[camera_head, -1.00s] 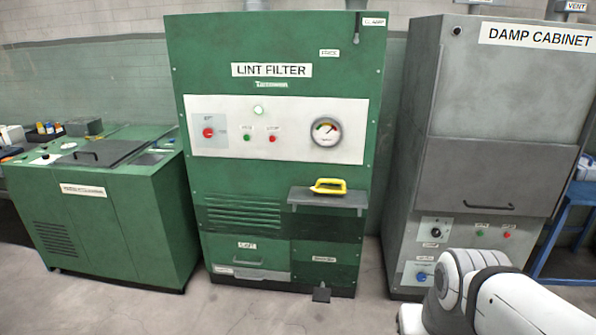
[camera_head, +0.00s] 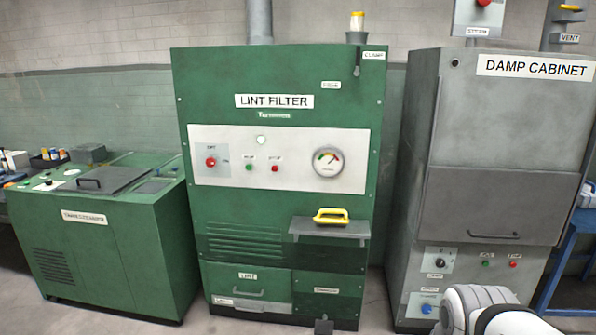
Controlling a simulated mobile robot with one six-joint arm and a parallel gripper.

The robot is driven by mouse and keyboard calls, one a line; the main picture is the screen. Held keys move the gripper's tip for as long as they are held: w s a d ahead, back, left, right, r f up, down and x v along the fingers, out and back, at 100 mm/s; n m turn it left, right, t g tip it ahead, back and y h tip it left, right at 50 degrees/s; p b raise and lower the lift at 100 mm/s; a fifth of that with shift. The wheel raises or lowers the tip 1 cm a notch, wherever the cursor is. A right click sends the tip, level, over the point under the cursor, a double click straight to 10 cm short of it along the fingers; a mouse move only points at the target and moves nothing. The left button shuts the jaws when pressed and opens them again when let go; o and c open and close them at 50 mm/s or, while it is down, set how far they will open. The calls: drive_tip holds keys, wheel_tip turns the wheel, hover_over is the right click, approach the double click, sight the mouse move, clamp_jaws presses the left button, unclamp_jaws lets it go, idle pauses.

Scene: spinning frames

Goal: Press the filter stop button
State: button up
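The green lint filter cabinet (camera_head: 210,110) stands upright in the middle of the view. On its white panel (camera_head: 300,150) is a small red button (camera_head: 275,168) under a small blurred label that seems to read STOP. A small green button (camera_head: 249,168) sits just to its left. A larger red knob or switch (camera_head: 211,162) is farther left, and a round pale lamp (camera_head: 262,141) is above the buttons. A gauge (camera_head: 327,161) is at the panel's right. My gripper is not in view; only a white part of my arm shows at the bottom right.
A shelf (camera_head: 330,231) with a yellow-handled tool (camera_head: 331,216) juts out below the gauge. The grey damp cabinet (camera_head: 495,130) stands right, with its own green (camera_head: 486,263) and red (camera_head: 513,263) buttons. A low green machine (camera_head: 85,245) stands left. Some floor shows between machines.

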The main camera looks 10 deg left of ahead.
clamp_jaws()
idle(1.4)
